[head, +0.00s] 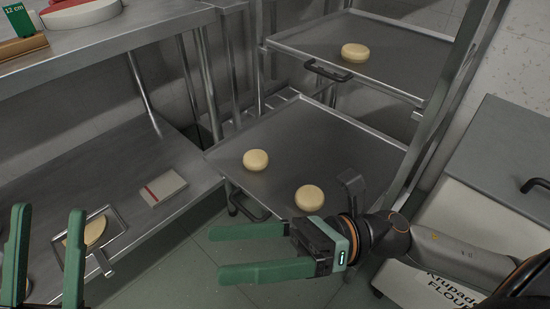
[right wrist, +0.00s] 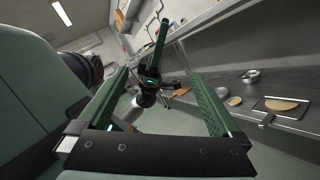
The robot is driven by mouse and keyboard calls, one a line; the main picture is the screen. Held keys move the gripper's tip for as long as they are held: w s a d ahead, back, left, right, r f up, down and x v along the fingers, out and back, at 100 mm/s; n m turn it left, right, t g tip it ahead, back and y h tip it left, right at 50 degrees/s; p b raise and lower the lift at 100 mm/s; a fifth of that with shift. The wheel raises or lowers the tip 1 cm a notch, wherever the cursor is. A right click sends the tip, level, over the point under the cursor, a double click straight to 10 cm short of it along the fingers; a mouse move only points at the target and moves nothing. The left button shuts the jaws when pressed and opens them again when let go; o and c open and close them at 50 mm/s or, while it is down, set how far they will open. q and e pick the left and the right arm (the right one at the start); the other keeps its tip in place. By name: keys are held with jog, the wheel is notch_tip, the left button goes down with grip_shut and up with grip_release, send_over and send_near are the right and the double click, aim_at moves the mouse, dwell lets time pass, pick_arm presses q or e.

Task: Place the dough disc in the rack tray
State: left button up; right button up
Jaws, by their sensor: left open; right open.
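Two pale round dough discs, one (head: 255,160) at the left and one (head: 309,198) nearer the front, lie apart on the lower rack tray (head: 325,140). A third disc (head: 355,53) lies on the upper rack tray (head: 400,75). My right gripper (head: 216,254) is open and empty, its fingers pointing left, in front of the lower tray's near edge. My left gripper (head: 50,210) is open at the lower left, its fingers pointing up.
A steel bench (head: 150,32) with a lower shelf (head: 105,160) stands at the left. A white box with a red stripe (head: 163,188) lies on that shelf. A flour bin (head: 505,165) stands at the right. Small bowls (right wrist: 251,77) show in the right wrist view.

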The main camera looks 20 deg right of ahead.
jog(key=w+d+r+m+t+h, duration=0.2)
jog(key=m+t, duration=0.7)
jog(key=m, duration=0.7)
jog(key=w+d+r+m+t+h, duration=0.3)
jog(key=m+t, duration=0.6)
jog(key=m, duration=0.8)
jog(key=shift+d+r+m+h, duration=0.3)
jog(key=shift+d+r, duration=0.45)
jog(key=shift+d, duration=0.15)
